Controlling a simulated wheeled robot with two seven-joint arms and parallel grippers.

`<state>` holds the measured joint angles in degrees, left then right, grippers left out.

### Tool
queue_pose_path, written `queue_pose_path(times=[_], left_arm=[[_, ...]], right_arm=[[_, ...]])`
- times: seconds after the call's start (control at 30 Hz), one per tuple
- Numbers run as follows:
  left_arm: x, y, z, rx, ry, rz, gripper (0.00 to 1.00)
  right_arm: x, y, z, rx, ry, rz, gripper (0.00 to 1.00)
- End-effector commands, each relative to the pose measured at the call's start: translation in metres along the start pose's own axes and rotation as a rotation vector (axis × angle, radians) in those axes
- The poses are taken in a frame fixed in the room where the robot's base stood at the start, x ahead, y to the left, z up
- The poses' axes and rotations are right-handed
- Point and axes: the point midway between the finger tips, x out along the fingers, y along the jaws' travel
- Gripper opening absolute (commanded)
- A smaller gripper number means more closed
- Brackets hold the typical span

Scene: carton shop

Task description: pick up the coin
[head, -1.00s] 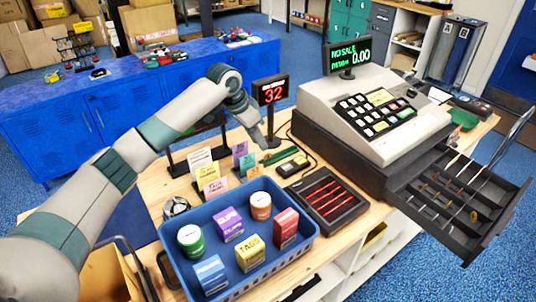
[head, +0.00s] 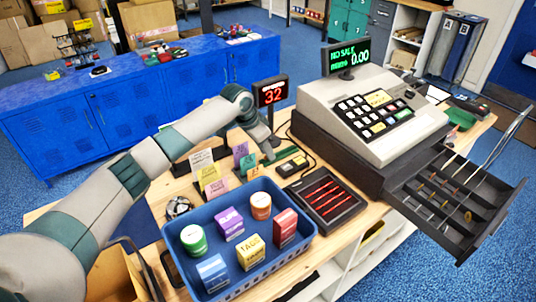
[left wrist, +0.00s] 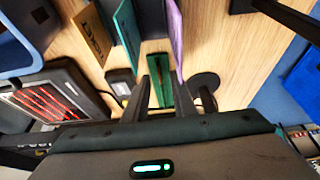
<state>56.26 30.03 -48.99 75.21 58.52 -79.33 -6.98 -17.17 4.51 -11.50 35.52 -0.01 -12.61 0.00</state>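My left gripper (head: 268,150) reaches down at the table's back edge, in front of the red "32" display. In the left wrist view its two dark fingers (left wrist: 165,85) are apart, with a green holder with a brownish strip (left wrist: 156,68) showing beyond and between them. I see nothing clearly held. No single coin can be made out for certain. Small gold and silvery bits lie in the open cash drawer (head: 458,238), too small to tell apart. Any coin by the green holder is hidden or too small to see. My right gripper is not in view.
A blue basket (head: 247,283) with several small boxes and tubs stands in front. Coloured cards (head: 210,176) stand left of the gripper. A black tray with red lines (head: 327,192) and the cash register (head: 372,110) are to the right. A display reading 32 (head: 271,92) stands close behind.

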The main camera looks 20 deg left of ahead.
Motion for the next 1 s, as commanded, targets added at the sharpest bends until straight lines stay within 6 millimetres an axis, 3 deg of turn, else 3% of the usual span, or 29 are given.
queue_pose_path(times=[0.47, 0.6, 1.0], left_arm=[[0.0019, -0.0003, 0.0004, 0.0, 0.0, -0.001, 0.24], [0.0018, -0.0004, 0.0004, 0.0, 0.0, -0.001, 0.0], [0.0011, -0.0005, 0.0, 0.0, 0.001, -0.001, 0.0]], right_arm=[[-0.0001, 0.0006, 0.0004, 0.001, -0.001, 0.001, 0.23], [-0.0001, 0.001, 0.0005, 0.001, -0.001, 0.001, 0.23], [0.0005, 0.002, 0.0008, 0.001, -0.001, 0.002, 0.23]])
